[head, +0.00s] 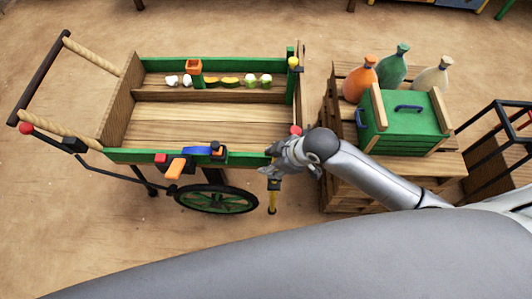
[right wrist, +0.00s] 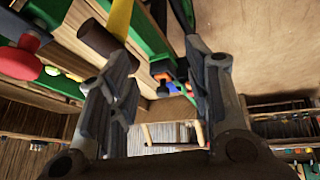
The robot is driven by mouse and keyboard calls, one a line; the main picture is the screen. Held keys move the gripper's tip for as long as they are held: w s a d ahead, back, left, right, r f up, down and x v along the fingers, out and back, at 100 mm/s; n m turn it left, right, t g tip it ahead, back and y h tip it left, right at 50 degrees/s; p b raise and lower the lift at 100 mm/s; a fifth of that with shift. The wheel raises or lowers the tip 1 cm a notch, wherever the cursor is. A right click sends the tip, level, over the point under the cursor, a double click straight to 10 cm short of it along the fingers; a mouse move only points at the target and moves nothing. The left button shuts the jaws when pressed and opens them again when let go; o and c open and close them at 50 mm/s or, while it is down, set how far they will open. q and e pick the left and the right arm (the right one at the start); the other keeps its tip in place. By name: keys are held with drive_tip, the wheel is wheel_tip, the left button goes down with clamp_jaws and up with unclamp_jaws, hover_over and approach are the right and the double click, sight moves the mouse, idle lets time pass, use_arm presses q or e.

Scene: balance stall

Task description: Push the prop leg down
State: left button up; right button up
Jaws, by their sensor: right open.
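The cart (head: 190,112) has a wooden bed with green side boards and stands at left centre in the head view. The prop leg (head: 272,199), yellow with a dark foot, hangs at the cart's near right corner. My right gripper (head: 272,168) is at that corner and hides the leg's upper part. In the right wrist view my open jaws (right wrist: 160,58) hold nothing. A yellow bar (right wrist: 121,17), seemingly the leg, shows at the top left, beside the left-hand finger. I cannot tell whether they touch. My left gripper is not in view.
A spoked wheel (head: 216,198) is left of the leg. A red knob (head: 295,130) is on the cart's right end. A crate stack (head: 440,164) with a green box (head: 405,128) and bottles (head: 390,67) stands right. Ground below the leg is clear.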

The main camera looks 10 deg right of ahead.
drive_tip(key=shift+w+d+r+n+g, duration=0.5)
drive_tip(key=shift+w+d+r+n, duration=0.6)
drive_tip(key=shift+d+n, duration=0.6)
drive_tip(key=x, duration=1.1)
drive_tip(key=shift+p, duration=0.35)
drive_tip(key=shift+w+d, duration=0.1)
drive_tip(key=shift+f, duration=0.1)
clamp_jaws()
